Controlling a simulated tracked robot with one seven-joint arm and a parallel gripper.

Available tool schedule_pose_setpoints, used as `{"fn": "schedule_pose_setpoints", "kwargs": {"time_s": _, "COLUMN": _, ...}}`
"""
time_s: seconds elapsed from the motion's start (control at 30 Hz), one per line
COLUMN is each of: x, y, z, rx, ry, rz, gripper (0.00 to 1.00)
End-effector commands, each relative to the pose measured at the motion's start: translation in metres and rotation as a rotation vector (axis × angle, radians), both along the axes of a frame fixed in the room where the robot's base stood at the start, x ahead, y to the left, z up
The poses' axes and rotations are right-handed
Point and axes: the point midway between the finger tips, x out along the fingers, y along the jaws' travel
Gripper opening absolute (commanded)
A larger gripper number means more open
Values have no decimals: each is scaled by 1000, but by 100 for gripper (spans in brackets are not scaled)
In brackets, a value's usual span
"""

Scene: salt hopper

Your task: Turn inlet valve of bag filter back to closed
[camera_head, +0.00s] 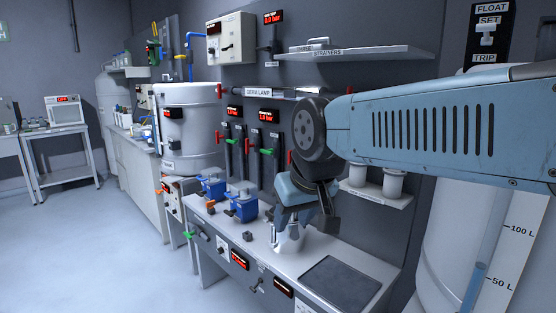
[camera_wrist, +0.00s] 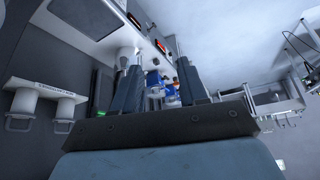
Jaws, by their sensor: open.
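I cannot tell which valve is the bag filter inlet, because the labels are too small to read. Part of the wall behind my arm is hidden.
The grey bench (camera_head: 222,225) carries blue pumps (camera_head: 242,205) and a dark mat (camera_head: 340,283). A white cylindrical tank (camera_head: 190,128) stands left of the pipes. A strainer shelf (camera_head: 350,52) is above, and a small shelf with white canisters (camera_head: 390,182) is right. Open floor lies left.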

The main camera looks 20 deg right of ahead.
Motion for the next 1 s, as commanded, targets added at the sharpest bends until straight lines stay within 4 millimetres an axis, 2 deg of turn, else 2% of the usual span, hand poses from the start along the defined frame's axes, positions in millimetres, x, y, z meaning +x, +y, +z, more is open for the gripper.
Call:
{"fn": "schedule_pose_setpoints", "kwargs": {"time_s": 0.2, "x": 14, "y": -9, "z": 3, "rx": -48, "ry": 28, "rz": 31, "gripper": 43}}
{"fn": "schedule_pose_setpoints", "kwargs": {"time_s": 0.3, "x": 32, "y": -32, "z": 6, "rx": -112, "ry": 66, "rz": 66, "gripper": 43}}
{"fn": "schedule_pose_setpoints", "kwargs": {"time_s": 0.37, "x": 45, "y": -41, "z": 8, "rx": -162, "ry": 93, "rz": 96, "gripper": 43}}
{"fn": "schedule_pose_setpoints", "kwargs": {"time_s": 0.7, "x": 132, "y": -94, "z": 10, "rx": -460, "ry": 269, "rz": 285, "gripper": 43}}
{"fn": "schedule_pose_setpoints", "kwargs": {"time_s": 1.0, "x": 216, "y": -136, "z": 1, "rx": -733, "ry": 447, "rz": 458, "gripper": 43}}
